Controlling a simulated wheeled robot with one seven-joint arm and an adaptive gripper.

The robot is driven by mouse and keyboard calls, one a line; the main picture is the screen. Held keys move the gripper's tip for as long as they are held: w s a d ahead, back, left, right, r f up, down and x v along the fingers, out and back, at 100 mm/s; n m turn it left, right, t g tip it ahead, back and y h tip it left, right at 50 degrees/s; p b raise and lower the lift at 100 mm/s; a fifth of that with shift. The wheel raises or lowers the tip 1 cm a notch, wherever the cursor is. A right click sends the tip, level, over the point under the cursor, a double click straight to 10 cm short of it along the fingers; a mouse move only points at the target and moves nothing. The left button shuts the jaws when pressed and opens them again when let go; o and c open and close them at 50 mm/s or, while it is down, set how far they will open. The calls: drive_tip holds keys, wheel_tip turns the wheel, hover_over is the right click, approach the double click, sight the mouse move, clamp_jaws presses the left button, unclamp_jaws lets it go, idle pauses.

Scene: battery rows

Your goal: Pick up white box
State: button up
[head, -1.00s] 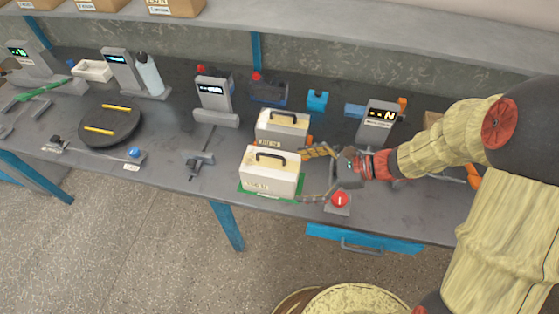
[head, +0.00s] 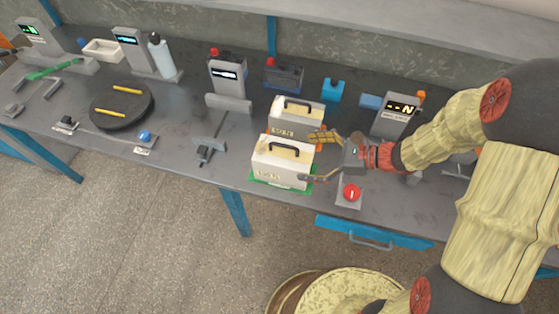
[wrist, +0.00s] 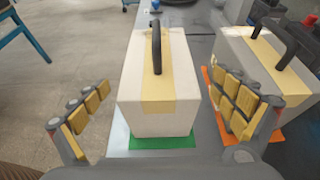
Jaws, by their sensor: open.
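A white box (head: 279,172) with a dark handle and a pale yellow band stands upright on a green mat (head: 262,186) at the bench's front edge. A second, similar white box (head: 313,122) stands just behind it. My gripper (head: 312,157) is open and empty, at the right side of the front box. In the wrist view the front box (wrist: 147,92) stands ahead, between the lines of my two spread fingers. The second box (wrist: 243,60) is to the right, on an orange mat (wrist: 268,132), partly behind my right finger. Contact with either box is not visible.
A red button (head: 351,192) stands right of the front box, under my gripper. A grey display stand (head: 397,118) is at the right. A black round plate (head: 121,117) lies farther left.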

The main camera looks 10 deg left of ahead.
sight(284, 158)
drive_tip(key=b+x, duration=0.3)
drive_tip(key=x, duration=0.4)
drive_tip(key=shift+s+a+f, duration=0.1)
drive_tip(key=shift+a, duration=0.1)
drive_tip(key=shift+s+f, duration=0.1)
drive_tip(key=shift+s, duration=0.05)
drive_tip(key=c, duration=1.9)
drive_tip(key=shift+d, duration=0.1)
drive_tip(key=shift+c, duration=0.4)
